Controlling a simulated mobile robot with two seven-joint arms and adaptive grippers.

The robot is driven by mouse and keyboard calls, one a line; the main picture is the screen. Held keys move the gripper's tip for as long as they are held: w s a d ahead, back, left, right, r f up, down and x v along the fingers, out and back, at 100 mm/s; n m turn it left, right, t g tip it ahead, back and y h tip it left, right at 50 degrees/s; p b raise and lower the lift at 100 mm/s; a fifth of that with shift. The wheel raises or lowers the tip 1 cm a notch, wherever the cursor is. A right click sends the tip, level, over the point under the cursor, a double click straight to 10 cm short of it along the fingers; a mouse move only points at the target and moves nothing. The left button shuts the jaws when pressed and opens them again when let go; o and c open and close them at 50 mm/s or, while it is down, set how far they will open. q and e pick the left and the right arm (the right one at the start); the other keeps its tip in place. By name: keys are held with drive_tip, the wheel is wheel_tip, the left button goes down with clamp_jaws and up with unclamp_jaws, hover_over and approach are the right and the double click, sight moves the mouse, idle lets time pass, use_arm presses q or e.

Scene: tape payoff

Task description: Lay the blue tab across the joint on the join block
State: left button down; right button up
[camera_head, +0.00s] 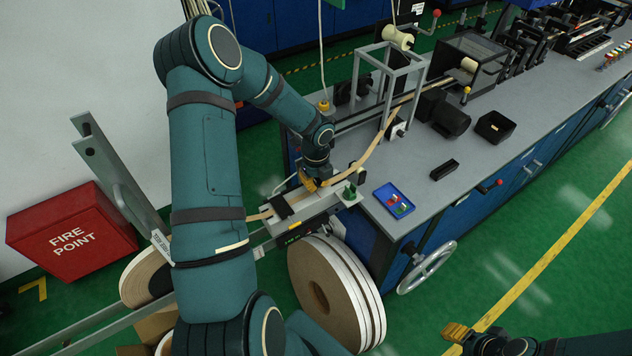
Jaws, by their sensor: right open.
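The join block (318,203) is a grey bar at the left front corner of the bench. A tan tape (376,150) runs down onto it, and a dark piece (281,206) lies at its left part. My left gripper (309,183) has yellow fingertips and points down just above or at the block's far side. Its arm hides much of it, and whether it holds anything cannot be seen. I cannot make out a blue tab. My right gripper (456,335) is open, low at the bottom right over the floor, away from the bench.
A blue tray (381,191) with small red, white and green pieces lies right of the block. Large tape rolls (318,290) and a handwheel (427,268) stand in front of the bench.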

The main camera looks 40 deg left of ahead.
use_arm(q)
drive_tip(key=shift+f, duration=0.6)
drive_tip(key=c, duration=1.1)
unclamp_jaws()
drive_tip(key=shift+c, duration=0.2)
drive_tip(key=shift+r, duration=0.2)
wheel_tip(320, 180, up, 13)
drive_tip(key=p, duration=0.1)
drive_tip(key=d+f+n+h, duration=0.1)
drive_tip(key=d+f+n, duration=0.2)
drive_tip(key=d, duration=0.3)
drive_tip(key=s+d+f+n+t+h, duration=0.1)
drive_tip(key=d+f+n+h, duration=0.15)
drive_tip(key=d, duration=0.35)
drive_tip(key=d+f+n, duration=0.4)
drive_tip(key=d, duration=0.3)
drive_tip(key=s+d+f+n+t, duration=0.1)
drive_tip(key=s+d+f+n, duration=0.5)
drive_tip(key=s+d+n, duration=0.4)
drive_tip(key=n, duration=0.3)
drive_tip(key=shift+f+n, duration=0.35)
